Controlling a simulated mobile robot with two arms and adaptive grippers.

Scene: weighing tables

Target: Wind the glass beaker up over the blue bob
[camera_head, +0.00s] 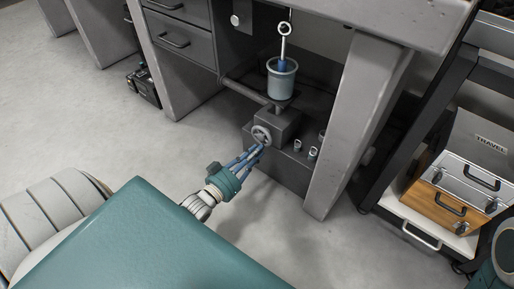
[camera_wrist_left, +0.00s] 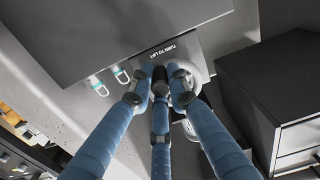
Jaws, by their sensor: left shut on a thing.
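The glass beaker (camera_head: 282,88) stands upright on a small platform above a grey lift box (camera_head: 283,125) under the table. The blue bob (camera_head: 283,65) hangs from a pale rod with a ring at its top; it shows at the beaker's mouth, its lower end hard to make out. A handwheel (camera_head: 261,132) is on the front of the lift box; it also shows in the left wrist view (camera_wrist_left: 204,73). My left gripper (camera_head: 256,151) is shut on the handwheel, its blue fingers (camera_wrist_left: 166,78) at the rim. My right gripper is not in view.
A "TURN TO LIFT" label (camera_wrist_left: 166,47) is on the lift box. Small hooked weights (camera_head: 312,153) stand beside it. A grey table leg (camera_head: 352,120) is at the right, drawers (camera_head: 178,40) at the left. A cart with cases (camera_head: 450,200) stands farther right. The floor in front is clear.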

